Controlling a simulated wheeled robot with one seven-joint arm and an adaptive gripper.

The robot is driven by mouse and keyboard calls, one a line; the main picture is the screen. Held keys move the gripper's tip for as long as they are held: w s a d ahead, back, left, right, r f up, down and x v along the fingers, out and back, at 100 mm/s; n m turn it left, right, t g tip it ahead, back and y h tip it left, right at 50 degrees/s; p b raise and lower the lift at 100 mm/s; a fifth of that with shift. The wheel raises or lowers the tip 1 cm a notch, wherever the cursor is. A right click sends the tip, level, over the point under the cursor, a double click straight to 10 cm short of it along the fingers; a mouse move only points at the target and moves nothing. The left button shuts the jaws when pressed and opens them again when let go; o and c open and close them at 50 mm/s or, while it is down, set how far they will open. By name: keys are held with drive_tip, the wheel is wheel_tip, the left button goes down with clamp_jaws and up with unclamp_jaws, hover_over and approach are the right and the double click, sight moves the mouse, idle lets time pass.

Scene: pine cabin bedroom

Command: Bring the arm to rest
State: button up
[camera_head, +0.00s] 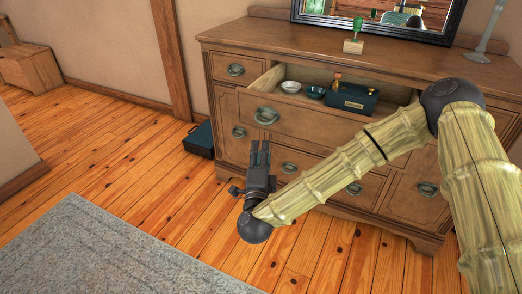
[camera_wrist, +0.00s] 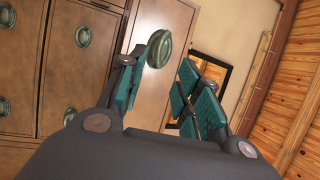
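My gripper (camera_head: 260,150) is in front of the dresser, left of its middle, with its fingers pointing up in the head view. In the wrist view its two teal-padded fingers (camera_wrist: 160,85) stand apart with nothing between them; the gripper is open and empty. My arm reaches across the right half of the head view, bent at a dark joint, in front of the dresser. A round drawer pull (camera_wrist: 160,48) shows beyond the fingers.
The wooden dresser (camera_head: 225,110) has its top drawer (camera_head: 300,122) pulled out, holding a white bowl (camera_head: 291,87), a teal bowl (camera_head: 315,92) and a dark green box (camera_head: 352,98). A dark case (camera_head: 201,140) lies on the floor. Open floor and a grey rug (camera_head: 100,250) lie left.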

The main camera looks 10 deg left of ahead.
drive_tip(key=shift+f, duration=0.1)
drive_tip(key=s+d+f+n+g+y, duration=0.1)
drive_tip(key=s+d+f+n+g, duration=0.25)
drive_tip(key=f, duration=0.55)
drive_tip(key=s+d+f+n+g+y, duration=0.1)
drive_tip(key=s+f+n+g+y, duration=0.2)
drive_tip(key=s+f, duration=0.45)
drive_tip(key=s+d+f+n+g, duration=0.25)
drive_tip(key=s+f+n, duration=0.2)
drive_tip(key=f, duration=0.65)
drive_tip(key=s+d+f+n+g+h, duration=0.25)
drive_tip(key=s+d+f+g, duration=0.25)
drive_tip(key=s+d+f, duration=0.3)
drive_tip(key=s+d+f+n+g+h, duration=0.3)
drive_tip(key=s+d+g, duration=0.3)
drive_tip(key=s+d, duration=1)
wheel_tip(320, 180, up, 19)
drive_tip(key=a+p, duration=0.1)
drive_tip(key=p, duration=1.8)
drive_tip(key=shift+s+r, duration=0.2)
drive_tip(key=shift+s, duration=0.1)
drive_tip(key=shift+y, duration=0.25)
drive_tip(key=shift+c, duration=0.2)
